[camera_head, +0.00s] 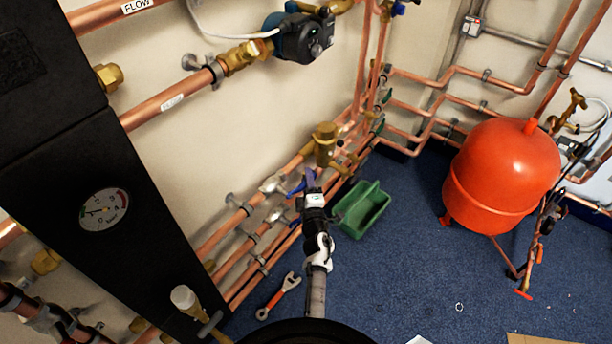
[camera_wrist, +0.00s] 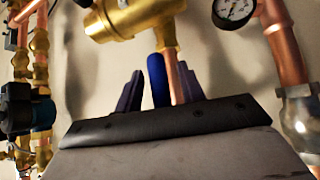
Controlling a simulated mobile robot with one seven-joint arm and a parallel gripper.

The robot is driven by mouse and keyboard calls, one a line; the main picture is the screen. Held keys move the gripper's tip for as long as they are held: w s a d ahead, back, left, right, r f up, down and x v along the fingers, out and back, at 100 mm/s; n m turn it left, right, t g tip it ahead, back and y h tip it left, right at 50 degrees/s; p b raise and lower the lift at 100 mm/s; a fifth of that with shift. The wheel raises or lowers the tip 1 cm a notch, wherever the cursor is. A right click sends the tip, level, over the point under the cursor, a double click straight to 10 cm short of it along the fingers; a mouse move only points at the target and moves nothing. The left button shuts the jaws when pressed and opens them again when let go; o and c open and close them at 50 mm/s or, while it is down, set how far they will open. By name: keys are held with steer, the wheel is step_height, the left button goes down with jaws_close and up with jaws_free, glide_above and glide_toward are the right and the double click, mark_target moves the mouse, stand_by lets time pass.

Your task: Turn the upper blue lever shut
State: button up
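The upper blue lever (camera_head: 298,187) sits on a valve in the upper of the low wall pipes, just left of my gripper tip in the head view. In the wrist view the blue lever (camera_wrist: 157,80) stands upright between my two dark fingers, with a gap to the left finger. My gripper (camera_wrist: 160,90) is open, its fingers either side of the lever. A thin copper pipe shows close to the right of the lever. In the head view my gripper (camera_head: 309,182) partly hides the valve area. Whether a finger touches the lever cannot be told.
A brass fitting (camera_head: 325,143) is just above my gripper; a brass body (camera_wrist: 130,15) fills the top of the wrist view. A pressure gauge (camera_wrist: 234,10) is at upper right. A green tray (camera_head: 363,209), a wrench (camera_head: 278,296) and a red tank (camera_head: 503,175) are on the floor.

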jaws_close()
